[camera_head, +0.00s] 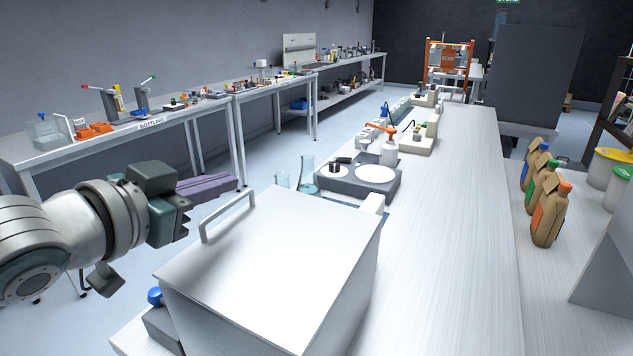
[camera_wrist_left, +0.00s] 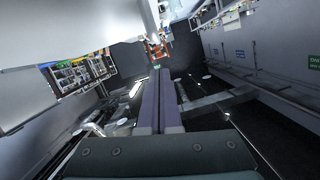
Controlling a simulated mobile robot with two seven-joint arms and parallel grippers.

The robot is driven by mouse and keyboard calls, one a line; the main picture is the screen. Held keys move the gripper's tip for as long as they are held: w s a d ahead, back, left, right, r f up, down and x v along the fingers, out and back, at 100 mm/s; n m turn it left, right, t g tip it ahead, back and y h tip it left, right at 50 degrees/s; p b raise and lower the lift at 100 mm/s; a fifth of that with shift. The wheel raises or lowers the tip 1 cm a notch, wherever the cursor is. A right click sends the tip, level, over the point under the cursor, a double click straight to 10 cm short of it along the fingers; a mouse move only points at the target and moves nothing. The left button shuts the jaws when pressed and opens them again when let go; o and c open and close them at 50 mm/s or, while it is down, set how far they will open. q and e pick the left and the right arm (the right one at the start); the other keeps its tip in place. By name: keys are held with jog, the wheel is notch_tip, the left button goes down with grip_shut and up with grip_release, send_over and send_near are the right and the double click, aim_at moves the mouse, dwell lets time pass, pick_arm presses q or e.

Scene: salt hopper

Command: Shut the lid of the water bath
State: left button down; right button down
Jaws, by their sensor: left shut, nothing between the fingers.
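The water bath is a large white box (camera_head: 345,300) at the front of the bench in the head view. Its white lid (camera_head: 285,265) lies over the top, and I see no clear gap under it. A bar handle (camera_head: 228,217) stands up along the lid's far left edge. My left gripper (camera_head: 186,214) is to the left of the handle, apart from it. It is shut and empty. In the left wrist view its closed fingers (camera_wrist_left: 160,82) point away from the camera, with a pale surface at upper left. My right gripper is in neither view.
A grey hotplate unit (camera_head: 350,187) and glass flasks (camera_head: 307,176) stand just beyond the bath. A blue knob (camera_head: 155,296) sits at its lower left. Brown bottles (camera_head: 547,215) stand at the right. The bench strip (camera_head: 450,240) right of the bath is clear.

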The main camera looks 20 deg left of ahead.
pick_arm(q)
jog(key=shift+a+f, duration=0.2)
jog(key=shift+f, duration=0.8)
